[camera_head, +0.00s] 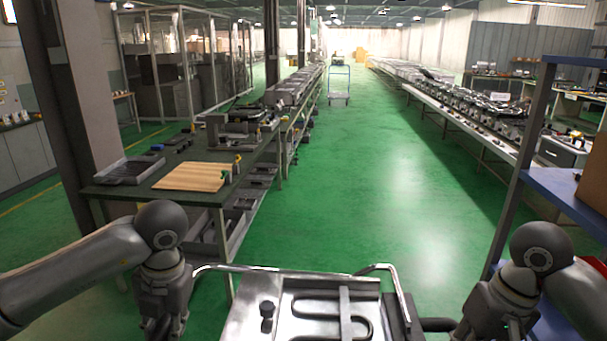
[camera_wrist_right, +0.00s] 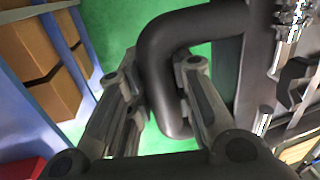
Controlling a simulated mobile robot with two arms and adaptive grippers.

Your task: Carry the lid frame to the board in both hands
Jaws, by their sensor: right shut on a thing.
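The lid frame (camera_head: 300,305), a metal tray with a curved heating tube and a wire rim, is in front of me at the bottom of the head view. Its near part is cut off. My right gripper (camera_wrist_right: 160,78) is shut on its dark bent handle (camera_wrist_right: 185,30) in the right wrist view; it also shows at the frame's right in the head view (camera_head: 497,318). My left gripper (camera_head: 162,318) is at the frame's left; its fingertips and grip are hidden below the picture edge. The wooden board (camera_head: 191,177) lies flat on the workbench at left, apart from the frame.
The dark workbench (camera_head: 205,193) also holds a grey tray (camera_head: 130,170) and small parts. A pillar (camera_head: 75,80) stands beside it. A blue shelf (camera_head: 565,185) with boxes is close at right. Green floor (camera_head: 360,190) lies open ahead, with a cart (camera_head: 339,85) far off.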

